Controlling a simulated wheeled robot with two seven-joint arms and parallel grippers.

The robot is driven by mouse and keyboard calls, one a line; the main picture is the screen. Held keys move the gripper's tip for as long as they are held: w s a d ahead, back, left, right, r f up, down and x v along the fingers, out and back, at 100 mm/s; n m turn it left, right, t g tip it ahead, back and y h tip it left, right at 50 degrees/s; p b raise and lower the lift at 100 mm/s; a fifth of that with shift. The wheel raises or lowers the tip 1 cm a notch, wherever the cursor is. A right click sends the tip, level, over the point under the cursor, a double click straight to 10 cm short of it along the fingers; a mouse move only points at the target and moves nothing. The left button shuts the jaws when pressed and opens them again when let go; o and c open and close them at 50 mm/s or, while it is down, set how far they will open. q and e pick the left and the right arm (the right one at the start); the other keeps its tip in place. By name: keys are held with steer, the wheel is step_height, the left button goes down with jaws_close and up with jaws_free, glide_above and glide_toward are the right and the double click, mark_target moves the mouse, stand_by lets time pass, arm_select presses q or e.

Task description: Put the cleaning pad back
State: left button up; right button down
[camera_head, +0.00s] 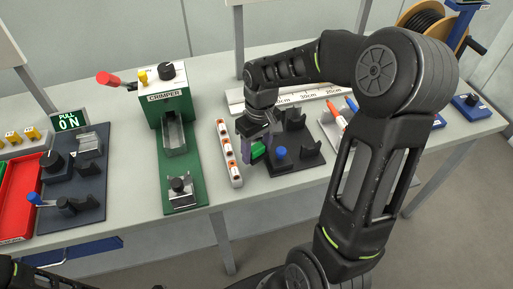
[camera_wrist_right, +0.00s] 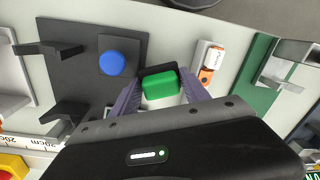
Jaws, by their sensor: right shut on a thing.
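My right gripper (camera_head: 256,143) is shut on a small green block (camera_head: 261,148), the only pad-like thing I can make out as the cleaning pad. In the right wrist view the green block (camera_wrist_right: 160,85) sits between the two purple-grey fingers of the gripper (camera_wrist_right: 158,92). The gripper is at the left edge of a dark fixture board (camera_head: 300,166) with upright black holders and a blue round knob (camera_head: 281,152). Whether the block touches the board or table cannot be told. My left gripper is out of view.
A white strip (camera_head: 235,179) with several orange-and-white pieces stands just left of the gripper. Further left is the green crimper (camera_head: 171,110). A ruler (camera_head: 310,96) lies behind the board. Orange- and blue-handled tools (camera_head: 335,116) lie to the right, partly behind my arm.

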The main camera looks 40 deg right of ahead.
mark_target(259, 145)
steer(key=shift+s+f, duration=0.1)
steer(key=shift+f, duration=0.2)
steer(key=c, duration=1)
jaws_free()
steer(key=o, duration=0.5)
steer(key=shift+s+a, duration=0.1)
steer(key=shift+a, duration=0.05)
steer(key=shift+f, duration=0.1)
steer(key=shift+r+p, duration=0.35)
steer(key=shift+r, duration=0.15)
steer(key=r, duration=0.8)
steer(key=d+r, duration=0.1)
steer(key=r, duration=0.3)
steer(key=shift+w+r+b, duration=0.2)
steer(key=shift+w+b, duration=0.05)
steer(key=shift+b, duration=0.15)
